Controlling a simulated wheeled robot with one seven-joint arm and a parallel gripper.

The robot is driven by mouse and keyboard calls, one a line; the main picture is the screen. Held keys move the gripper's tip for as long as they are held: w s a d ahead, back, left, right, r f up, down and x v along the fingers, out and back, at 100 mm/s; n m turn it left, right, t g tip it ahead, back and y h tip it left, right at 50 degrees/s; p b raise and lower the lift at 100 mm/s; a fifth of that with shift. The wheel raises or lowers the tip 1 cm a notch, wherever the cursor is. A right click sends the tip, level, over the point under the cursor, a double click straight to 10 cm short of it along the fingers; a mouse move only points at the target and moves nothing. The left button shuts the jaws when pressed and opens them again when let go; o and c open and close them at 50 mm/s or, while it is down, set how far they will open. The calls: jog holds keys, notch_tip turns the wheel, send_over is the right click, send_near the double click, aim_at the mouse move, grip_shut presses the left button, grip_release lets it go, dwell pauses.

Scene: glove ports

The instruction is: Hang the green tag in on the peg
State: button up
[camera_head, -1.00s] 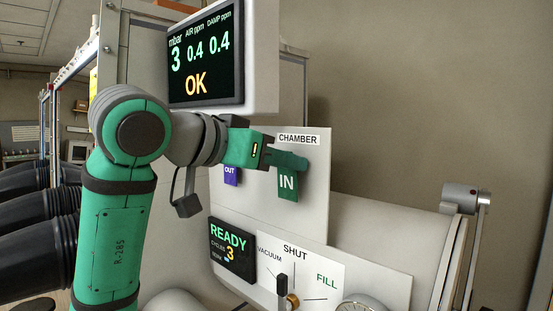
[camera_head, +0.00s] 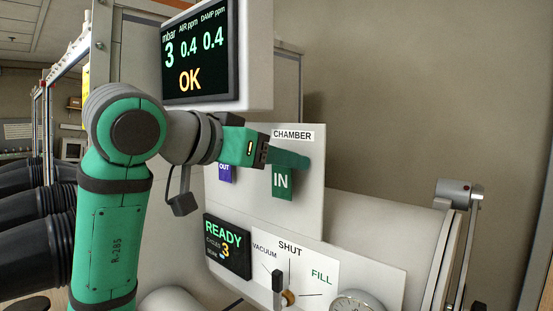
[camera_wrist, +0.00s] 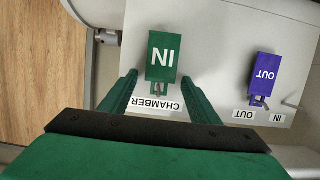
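The green tag (camera_wrist: 162,62), marked IN, hangs from a small peg (camera_wrist: 158,93) by the CHAMBER label. It also shows in the head view (camera_head: 282,184), below my fingers. My gripper (camera_wrist: 159,78) is open, with one finger on each side of the tag and gaps between them. In the head view my gripper (camera_head: 288,159) reaches across the white board just under the CHAMBER label, hiding the top of the tag and the peg. A purple OUT tag (camera_wrist: 266,68) hangs on the peg above the small OUT label; the peg (camera_wrist: 291,104) by the small IN label is bare.
The white board (camera_head: 305,222) carries the pegs. A monitor (camera_head: 203,50) reading OK hangs above my gripper. Below are a READY display (camera_head: 227,245) and a valve panel with a lever (camera_head: 278,284). Black gloves (camera_head: 35,215) stick out at left.

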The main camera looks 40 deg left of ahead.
jog(key=v, duration=1)
jog(key=shift+s, duration=0.4)
jog(key=shift+r, duration=0.15)
